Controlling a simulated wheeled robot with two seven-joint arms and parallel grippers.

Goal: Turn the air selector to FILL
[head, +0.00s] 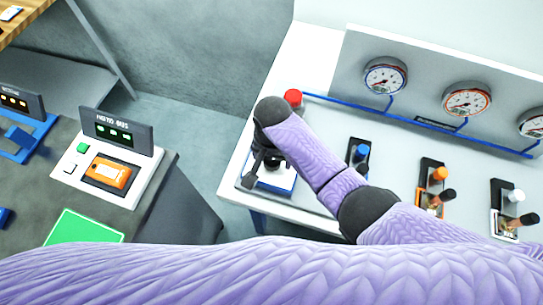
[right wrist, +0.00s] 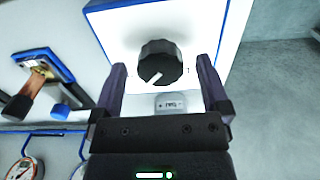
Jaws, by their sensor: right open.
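The air selector is a black round knob (right wrist: 158,62) on a white, blue-edged plate (right wrist: 125,22) in the right wrist view. Its white pointer line aims down-left in that view. A small grey label (right wrist: 170,104) sits beside the knob; its lettering is too small to read surely. My right gripper (right wrist: 160,80) is open, with one finger to each side of the knob and gaps between; I cannot tell how deep the fingers reach. In the head view my right gripper (head: 262,168) is over the selector plate (head: 283,182), hiding much of the knob. My left gripper is not in view.
A red knob (head: 293,97) stands behind the selector. Blue (head: 361,152), orange (head: 440,174) and white (head: 515,195) valves stand to the right, below several gauges (head: 385,76). A dark table at left holds a panel with an orange device (head: 108,175).

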